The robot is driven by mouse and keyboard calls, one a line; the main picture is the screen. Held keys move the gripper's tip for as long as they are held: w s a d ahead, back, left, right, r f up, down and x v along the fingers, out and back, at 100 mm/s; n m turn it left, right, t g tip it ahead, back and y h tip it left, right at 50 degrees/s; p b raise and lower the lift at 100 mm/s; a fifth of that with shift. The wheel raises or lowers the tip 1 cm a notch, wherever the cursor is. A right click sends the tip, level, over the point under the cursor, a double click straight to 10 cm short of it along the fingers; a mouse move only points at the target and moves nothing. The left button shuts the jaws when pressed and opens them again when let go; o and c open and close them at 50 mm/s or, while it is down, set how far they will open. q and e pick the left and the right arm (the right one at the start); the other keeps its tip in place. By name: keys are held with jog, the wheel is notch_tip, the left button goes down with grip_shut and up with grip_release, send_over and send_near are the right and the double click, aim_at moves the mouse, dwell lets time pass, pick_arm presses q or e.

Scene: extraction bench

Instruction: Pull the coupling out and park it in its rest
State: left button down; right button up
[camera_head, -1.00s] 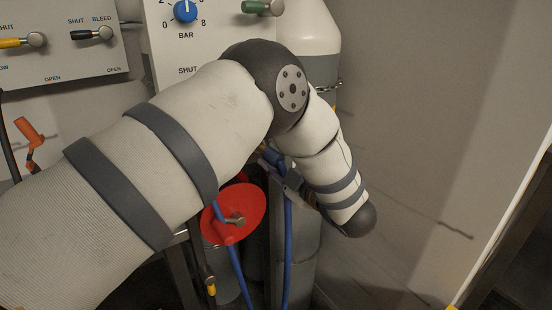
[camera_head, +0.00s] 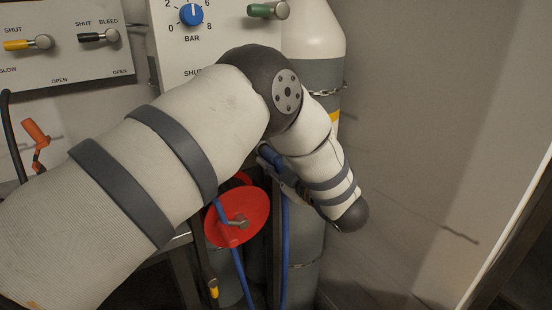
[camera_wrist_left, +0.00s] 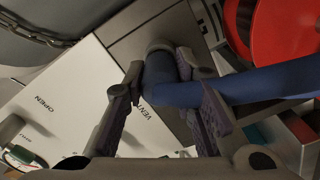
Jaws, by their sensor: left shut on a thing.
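The blue coupling (camera_wrist_left: 170,85) with its blue hose sits between the two fingers of my left gripper (camera_wrist_left: 165,100) in the left wrist view. The gripper is shut on it. A grey round collar (camera_wrist_left: 160,48) meets the coupling's far end, against a grey plate; I cannot tell whether the coupling is still seated there. In the head view my left gripper (camera_head: 282,170) is partly hidden behind my forearm, with a bit of the blue coupling (camera_head: 268,156) showing. I cannot make out its rest for certain. My right gripper is not in view.
The blue hose (camera_head: 285,260) runs down beside a grey cylinder (camera_head: 306,235). A valve panel (camera_head: 60,65) is at the upper left, with an orange piece (camera_head: 36,132) below it. The wall side at right is open.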

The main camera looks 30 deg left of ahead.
pick_arm(q)
jog(key=shift+w+a, duration=0.15)
jog(key=shift+a, duration=0.15)
jog(key=c, duration=1.2)
grip_release()
jog(key=shift+c, duration=0.2)
jog(key=v, duration=1.2)
